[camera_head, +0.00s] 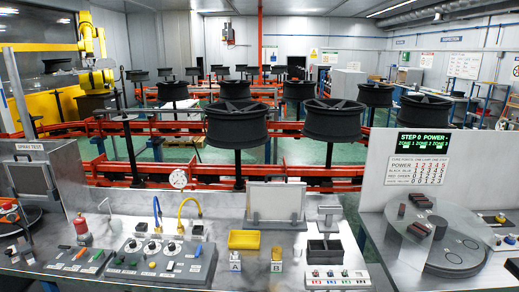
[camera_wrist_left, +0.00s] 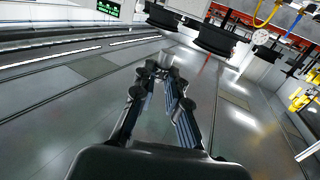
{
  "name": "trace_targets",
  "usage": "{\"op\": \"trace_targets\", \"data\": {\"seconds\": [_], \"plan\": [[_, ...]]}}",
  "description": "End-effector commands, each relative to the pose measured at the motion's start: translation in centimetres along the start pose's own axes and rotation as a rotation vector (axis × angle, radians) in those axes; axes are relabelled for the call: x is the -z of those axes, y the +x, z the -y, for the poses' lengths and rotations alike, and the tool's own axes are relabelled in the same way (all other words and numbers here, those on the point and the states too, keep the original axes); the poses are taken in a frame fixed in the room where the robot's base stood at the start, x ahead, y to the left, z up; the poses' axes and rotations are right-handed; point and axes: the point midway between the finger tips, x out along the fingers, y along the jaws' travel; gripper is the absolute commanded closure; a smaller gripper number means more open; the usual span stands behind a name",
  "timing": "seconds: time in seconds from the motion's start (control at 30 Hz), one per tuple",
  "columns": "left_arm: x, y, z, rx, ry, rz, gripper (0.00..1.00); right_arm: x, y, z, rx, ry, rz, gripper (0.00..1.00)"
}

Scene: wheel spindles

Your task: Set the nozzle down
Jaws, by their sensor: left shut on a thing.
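My left gripper (camera_wrist_left: 162,76) shows only in the left wrist view. My right gripper is in neither view.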

Motion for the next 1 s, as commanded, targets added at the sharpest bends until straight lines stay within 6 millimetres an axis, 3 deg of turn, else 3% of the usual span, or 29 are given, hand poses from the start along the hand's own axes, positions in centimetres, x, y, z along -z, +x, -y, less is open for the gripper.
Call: {"op": "trace_targets", "data": {"seconds": [0.23, 1.0], "plan": [[2.6, -2.4, -4.8, -0.059, 0.001, 0.001, 1.0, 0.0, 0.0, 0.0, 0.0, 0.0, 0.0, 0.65], [4.5, -1.1, -2.1, 0.378, -0.024, -0.001, 1.0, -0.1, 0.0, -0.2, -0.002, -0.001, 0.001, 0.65]]}}
